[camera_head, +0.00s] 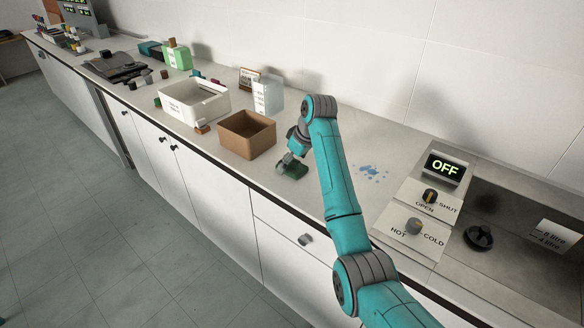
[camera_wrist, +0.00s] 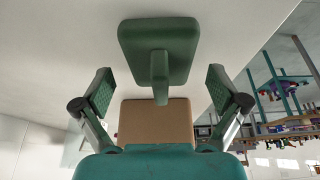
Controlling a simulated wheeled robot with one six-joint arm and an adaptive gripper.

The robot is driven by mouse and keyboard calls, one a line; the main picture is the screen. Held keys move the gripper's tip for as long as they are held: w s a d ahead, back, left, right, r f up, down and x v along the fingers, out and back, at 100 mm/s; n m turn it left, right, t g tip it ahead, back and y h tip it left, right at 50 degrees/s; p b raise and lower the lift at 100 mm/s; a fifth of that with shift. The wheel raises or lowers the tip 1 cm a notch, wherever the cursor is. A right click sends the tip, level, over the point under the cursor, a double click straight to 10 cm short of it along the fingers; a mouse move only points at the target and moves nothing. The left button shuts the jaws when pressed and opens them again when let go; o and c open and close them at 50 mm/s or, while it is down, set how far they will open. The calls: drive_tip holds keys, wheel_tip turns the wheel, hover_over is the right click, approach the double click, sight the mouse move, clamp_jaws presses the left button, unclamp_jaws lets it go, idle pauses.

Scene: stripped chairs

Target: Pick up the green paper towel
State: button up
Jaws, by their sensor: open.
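A dark green object (camera_head: 294,170) lies on the counter just right of the brown box. In the wrist view it (camera_wrist: 158,42) is a flat, rounded pad with a stem or handle pointing toward my gripper; I cannot tell that it is a paper towel. My gripper (camera_head: 290,158) is close to it, partly hidden by my arm. In the wrist view the two fingers of my gripper (camera_wrist: 160,90) stand wide apart, one each side of the stem's line, with no visible contact.
The open brown box (camera_head: 247,134) and a white bin (camera_head: 194,102) stand to the left. A clear container (camera_head: 268,95) is behind. Blue spots (camera_head: 371,171) mark the counter to the right, before the OFF display (camera_head: 445,168) and sink. A green container (camera_head: 178,57) stands farther left.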

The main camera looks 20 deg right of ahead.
drive_tip(key=shift+c, duration=0.3)
drive_tip(key=c, duration=1)
drive_tip(key=shift+c, duration=0.2)
wheel_tip(320, 180, up, 10)
drive_tip(key=shift+r, duration=0.1)
